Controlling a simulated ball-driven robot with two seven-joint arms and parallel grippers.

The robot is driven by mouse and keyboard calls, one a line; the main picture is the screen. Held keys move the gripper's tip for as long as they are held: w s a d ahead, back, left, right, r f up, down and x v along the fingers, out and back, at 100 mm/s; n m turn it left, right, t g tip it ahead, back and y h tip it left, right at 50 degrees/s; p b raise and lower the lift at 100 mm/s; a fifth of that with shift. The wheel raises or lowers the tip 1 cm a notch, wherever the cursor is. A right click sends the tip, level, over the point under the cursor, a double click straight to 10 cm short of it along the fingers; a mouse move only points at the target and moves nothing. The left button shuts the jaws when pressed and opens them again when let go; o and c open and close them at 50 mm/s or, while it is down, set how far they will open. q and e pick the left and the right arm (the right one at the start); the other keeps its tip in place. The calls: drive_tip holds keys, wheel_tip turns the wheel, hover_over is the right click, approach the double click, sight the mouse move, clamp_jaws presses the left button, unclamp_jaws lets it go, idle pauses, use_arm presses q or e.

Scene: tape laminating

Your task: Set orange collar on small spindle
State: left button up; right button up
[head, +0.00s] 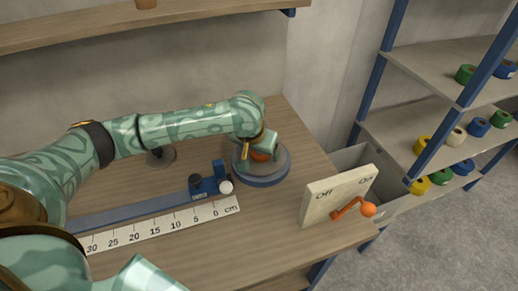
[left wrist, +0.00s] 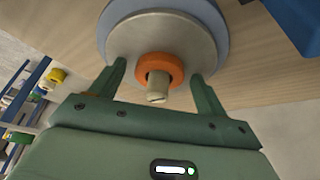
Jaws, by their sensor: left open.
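The orange collar (left wrist: 153,66) is a thick ring around the small pale spindle (left wrist: 157,97) in the left wrist view, and the spindle's end sticks out through it. Behind them is a round grey disc (left wrist: 185,35) with a blue rim. Whether the collar rests flush against the disc I cannot tell. My left gripper (left wrist: 158,72) is open, with one finger on each side of the collar and a visible gap to it. In the head view the left gripper (head: 268,146) is over the disc (head: 277,173) and partly hides the collar (head: 260,156). My right gripper is not in view.
Left of the disc is a blue fixture (head: 219,181) with a white knob on a long blue rail, with a cm ruler (head: 160,228) in front. To the right are an Off/On panel (head: 335,190) with an orange lever, and a shelf of tape rolls (head: 440,137).

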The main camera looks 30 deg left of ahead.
use_arm(q)
drive_tip(key=p+v, duration=0.7)
drive_tip(key=v, duration=0.5)
